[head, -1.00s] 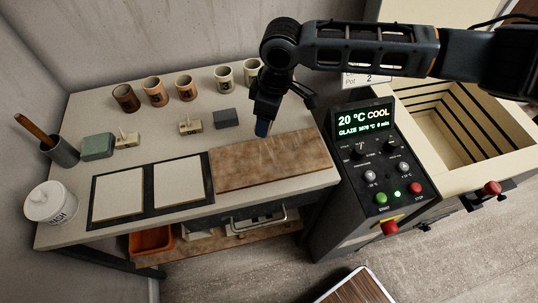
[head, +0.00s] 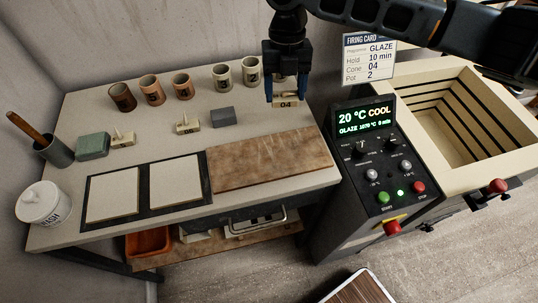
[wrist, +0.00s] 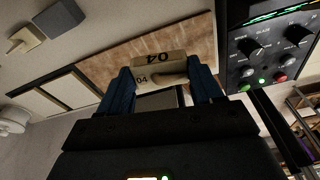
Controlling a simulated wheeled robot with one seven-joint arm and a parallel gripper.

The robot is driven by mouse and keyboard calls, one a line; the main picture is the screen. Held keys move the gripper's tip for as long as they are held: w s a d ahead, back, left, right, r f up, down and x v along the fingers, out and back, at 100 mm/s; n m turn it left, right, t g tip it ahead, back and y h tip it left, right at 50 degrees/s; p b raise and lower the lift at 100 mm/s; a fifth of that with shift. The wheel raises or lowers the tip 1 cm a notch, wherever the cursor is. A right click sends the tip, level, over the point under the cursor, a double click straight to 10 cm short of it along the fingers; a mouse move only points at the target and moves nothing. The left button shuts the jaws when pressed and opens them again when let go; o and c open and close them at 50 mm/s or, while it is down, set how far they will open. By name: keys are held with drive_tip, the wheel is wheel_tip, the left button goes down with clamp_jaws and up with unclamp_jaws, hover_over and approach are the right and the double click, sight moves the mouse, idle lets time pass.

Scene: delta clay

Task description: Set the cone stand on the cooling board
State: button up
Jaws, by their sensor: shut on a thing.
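The cone stand (head: 286,104), a small cream block marked 04, is between the blue fingers of my gripper (head: 287,93). The gripper is shut on it. In the wrist view the stand (wrist: 158,71) sits between both fingertips (wrist: 160,85), its 04 marks showing. The cooling board (head: 268,160) is a flat brown mottled slab at the table's front right, bare on top. In the head view the stand appears behind the board, apart from it. In the wrist view the board (wrist: 110,55) shows beyond the stand. The stand's exact height above the table is hard to tell.
Two other cone stands (head: 187,127) (head: 122,138) and a grey block (head: 222,117) stand behind the board and dark-framed tiles (head: 112,195). Several cups (head: 152,90) line the back. The control panel (head: 370,145) and open kiln (head: 455,125) are to the right.

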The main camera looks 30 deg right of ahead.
drive_tip(key=shift+d+r+n, duration=0.15)
drive_tip(key=shift+r+n, duration=0.05)
drive_tip(key=shift+n, duration=0.6)
drive_tip(key=shift+s+a+f, duration=0.1)
drive_tip(key=shift+s+a, duration=0.1)
drive_tip(key=shift+s, duration=0.05)
drive_tip(key=p, duration=0.2)
hover_over(273, 167)
drive_tip(key=f, duration=0.6)
drive_tip(key=shift+w+d+f, duration=0.15)
drive_tip(key=shift+w+f, duration=0.05)
drive_tip(key=shift+w, duration=0.2)
drive_tip(key=shift+s+f, duration=0.1)
drive_tip(key=shift+f, duration=0.35)
drive_tip(key=shift+f+p, duration=0.45)
drive_tip(key=shift+f, duration=1.25)
drive_tip(key=o, duration=1.1)
drive_tip(key=shift+f, duration=0.1)
